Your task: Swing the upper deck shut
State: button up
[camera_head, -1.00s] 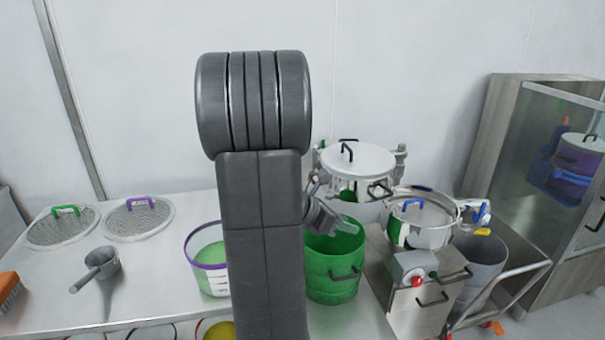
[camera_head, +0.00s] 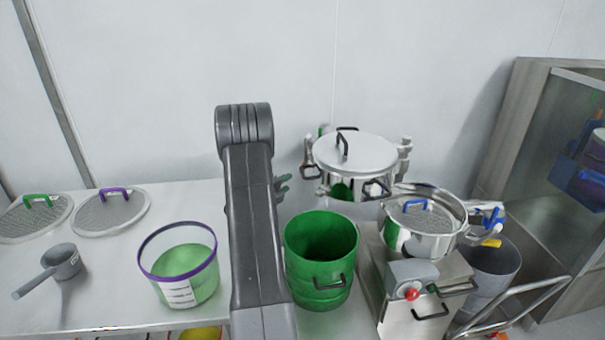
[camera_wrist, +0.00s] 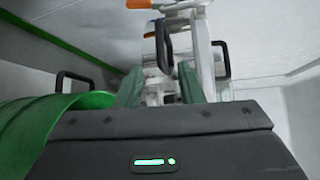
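The upper deck (camera_head: 356,153), a round pale lid-topped unit with black handles and clamps, is swung out behind the sifter machine (camera_head: 425,292). The machine's steel lower deck (camera_head: 432,238) is uncovered and holds a blue-handled mesh. My gripper (camera_head: 283,184) is left of the upper deck, mostly hidden behind my arm. In the wrist view my gripper (camera_wrist: 160,76) has its two green fingers apart. A black upright handle (camera_wrist: 163,46) shows between and beyond them; I cannot tell its distance. The fingers look empty.
A green drum (camera_head: 320,263) stands just in front of the upper deck and fills the wrist view's left side. A purple-rimmed tub (camera_head: 179,268), a scoop (camera_head: 62,262) and two mesh screens (camera_head: 109,211) are on the bench. A grey bin (camera_head: 493,270) stands right.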

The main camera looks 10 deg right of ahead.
aim_at(303, 172)
jog(key=p+x, duration=0.1)
jog(key=x, duration=1)
jog(key=shift+w+d, duration=0.1)
grip_shut()
